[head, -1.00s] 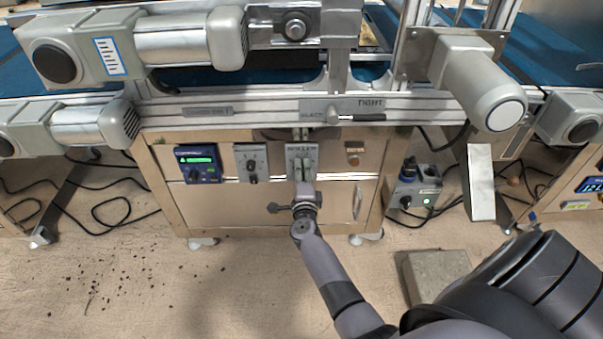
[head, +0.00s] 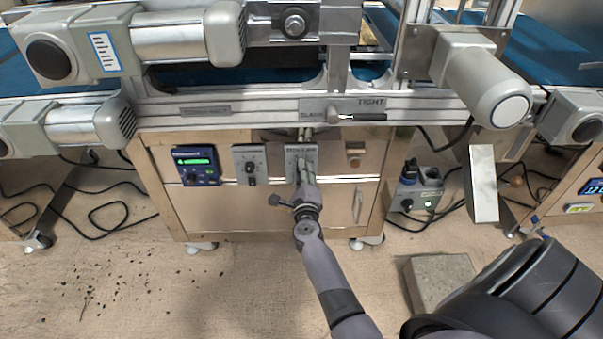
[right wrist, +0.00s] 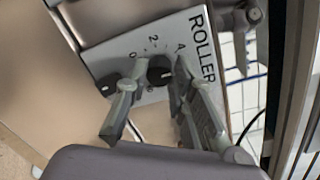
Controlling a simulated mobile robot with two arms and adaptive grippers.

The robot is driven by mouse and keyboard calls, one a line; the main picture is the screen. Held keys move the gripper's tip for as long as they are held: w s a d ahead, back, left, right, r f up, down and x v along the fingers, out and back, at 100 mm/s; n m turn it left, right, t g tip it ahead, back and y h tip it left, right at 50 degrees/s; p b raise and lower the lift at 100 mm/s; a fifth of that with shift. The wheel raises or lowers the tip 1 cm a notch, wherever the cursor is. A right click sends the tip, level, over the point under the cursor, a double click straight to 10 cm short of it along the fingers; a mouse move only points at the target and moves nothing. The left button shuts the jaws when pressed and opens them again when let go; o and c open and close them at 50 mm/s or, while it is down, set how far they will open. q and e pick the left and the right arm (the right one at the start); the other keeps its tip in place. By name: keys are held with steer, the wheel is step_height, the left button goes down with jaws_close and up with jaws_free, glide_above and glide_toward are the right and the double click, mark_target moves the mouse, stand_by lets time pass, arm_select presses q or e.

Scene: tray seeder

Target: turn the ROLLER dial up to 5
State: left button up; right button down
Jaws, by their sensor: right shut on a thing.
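The ROLLER dial (right wrist: 160,69) is a black round knob on a grey plate (right wrist: 100,52). The plate has the word ROLLER and a printed scale; 0, 2 and 4 show, and other numbers are hidden. I cannot read its setting for certain. My right gripper (right wrist: 152,74) is shut on the knob, with a finger on either side. In the head view the right gripper (head: 304,168) reaches up to the ROLLER plate (head: 292,152) and hides the knob. My left gripper is not in view.
Left of the ROLLER plate are another dial plate (head: 250,166) and a blue controller (head: 195,165) with a green display. A brown-faced switch (head: 355,150) is to the right. The SLACK/TIGHT lever (head: 345,117) is on the rail above. A grey block (head: 436,280) lies on the floor.

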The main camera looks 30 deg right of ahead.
steer(key=shift+f, duration=0.1)
steer(key=c, duration=1.4)
jaws_free()
steer(key=shift+o, duration=0.2)
